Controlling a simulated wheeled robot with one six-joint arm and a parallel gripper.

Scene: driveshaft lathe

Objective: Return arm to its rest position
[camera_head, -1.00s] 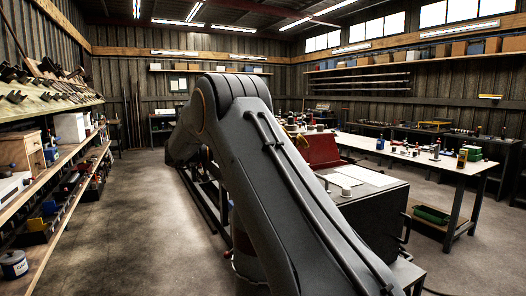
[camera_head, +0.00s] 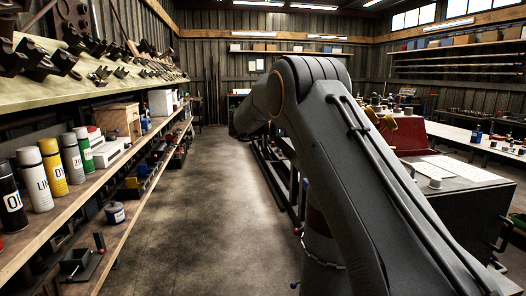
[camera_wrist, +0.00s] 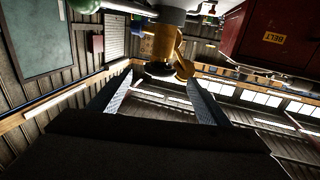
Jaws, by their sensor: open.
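My dark grey arm (camera_head: 350,150) fills the middle and right of the head view. It rises from the lower right to a bend near the top, then its far link drops away to the left. The hand at its end is hidden there. In the wrist view my gripper (camera_wrist: 157,82) shows its two fingers well apart, open, with nothing held between them. A yellow rounded part (camera_wrist: 163,43) appears beyond the fingertips; its exact distance I cannot tell.
A left shelf (camera_head: 150,165) carries several spray cans (camera_head: 52,165) and a wooden box (camera_head: 119,121). A red machine part (camera_head: 408,132) and a dark cabinet (camera_head: 465,205) stand at right. The grey floor (camera_head: 215,200) between is clear.

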